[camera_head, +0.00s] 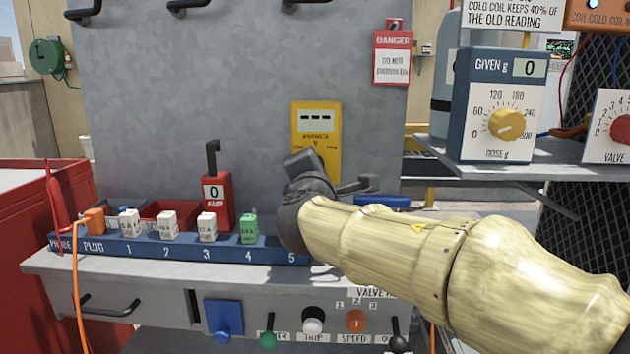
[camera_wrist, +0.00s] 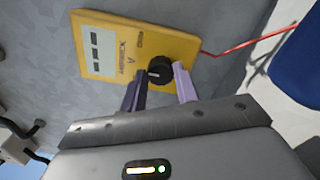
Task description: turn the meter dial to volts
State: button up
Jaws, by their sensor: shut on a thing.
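The yellow meter (camera_head: 316,133) stands against the grey back panel, with a pale display near its top. In the wrist view the meter (camera_wrist: 110,52) shows on its side, with dashes on its display and small lettering beside the dial, too small to read surely. The black dial (camera_wrist: 159,70) is between the two fingers of my gripper (camera_wrist: 159,82), which are shut on it. In the head view my gripper (camera_head: 303,165) covers the dial and the lower part of the meter. The dial's setting is hard to make out.
A blue plug rail (camera_head: 180,247) holds several labelled blocks, left of my arm. A red AMP clamp (camera_head: 217,203) stands behind it. At right, a shelf carries a blue box with a yellow dose knob (camera_head: 507,124). A red lead (camera_wrist: 240,45) runs from the meter.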

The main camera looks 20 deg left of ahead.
jog(key=shift+f, duration=0.1)
jog(key=o, duration=1)
